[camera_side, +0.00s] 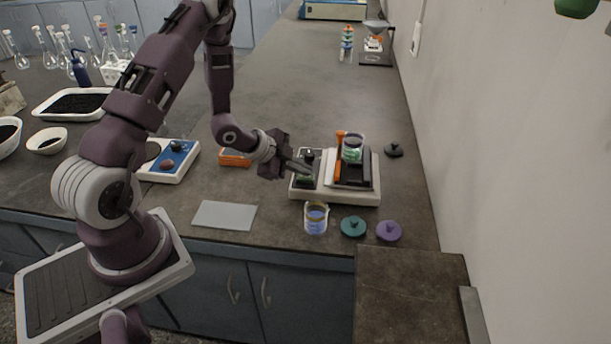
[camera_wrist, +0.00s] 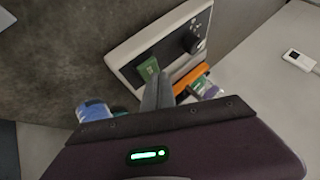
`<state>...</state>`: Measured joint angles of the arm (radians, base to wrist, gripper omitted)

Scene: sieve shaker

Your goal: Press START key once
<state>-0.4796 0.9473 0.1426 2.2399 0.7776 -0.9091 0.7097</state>
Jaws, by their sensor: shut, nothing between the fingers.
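The sieve shaker (camera_side: 362,199) is a pale box on the bench with a dark control panel at its left in the side view. The green key with small lettering (camera_wrist: 149,67) shows on that panel in the wrist view; its lettering is too small to read. A black knob (camera_wrist: 190,41) sits farther along the panel. My gripper (camera_side: 307,170) is shut and empty, its fingers pointing to the panel. In the wrist view the fingertips (camera_wrist: 162,76) appear just beside the green key. I cannot tell whether they touch it.
A grey pad (camera_side: 224,215) lies left.

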